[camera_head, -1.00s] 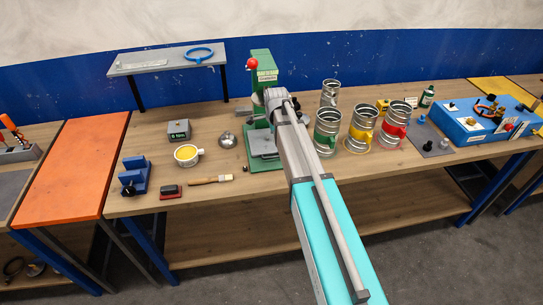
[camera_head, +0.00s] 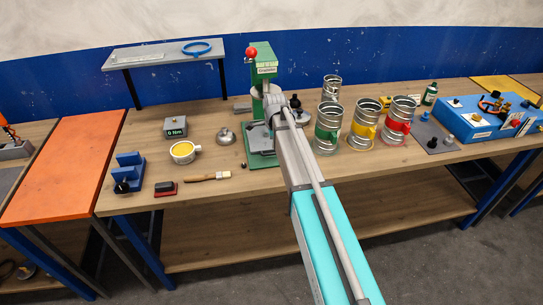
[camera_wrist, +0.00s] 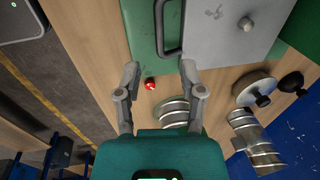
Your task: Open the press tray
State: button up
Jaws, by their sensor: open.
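The green press (camera_head: 265,72) with a red knob stands on the bench in the head view. Its grey tray (camera_head: 259,139) sits low at the front, partly hidden by my arm. In the wrist view the tray (camera_wrist: 225,30) is a flat grey plate with a dark bar handle (camera_wrist: 162,30) along its left side, over a green base (camera_wrist: 142,25). My gripper (camera_wrist: 160,68) is open and empty, its two fingertips just below the lower end of the handle in the picture. I cannot tell whether they touch anything. In the head view the fingers are hidden behind my arm.
Metal duct pieces with green (camera_head: 327,130), yellow (camera_head: 363,125) and red (camera_head: 398,122) bands stand right of my arm. A small red item (camera_wrist: 150,84) shows between my fingers.

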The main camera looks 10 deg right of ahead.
aim_at(272, 154)
jog(key=shift+w+f+b, duration=0.2)
jog(key=shift+f+b, duration=0.9)
jog(key=shift+f, duration=0.05)
jog(key=shift+w+f+b, duration=0.25)
jog(key=shift+f+b, duration=0.8)
jog(key=shift+f, duration=0.15)
jog(key=shift+w+f+b, duration=0.2)
jog(key=shift+f+b, duration=0.9)
jog(key=shift+f, duration=0.05)
grip_shut()
jog(key=shift+a, duration=0.1)
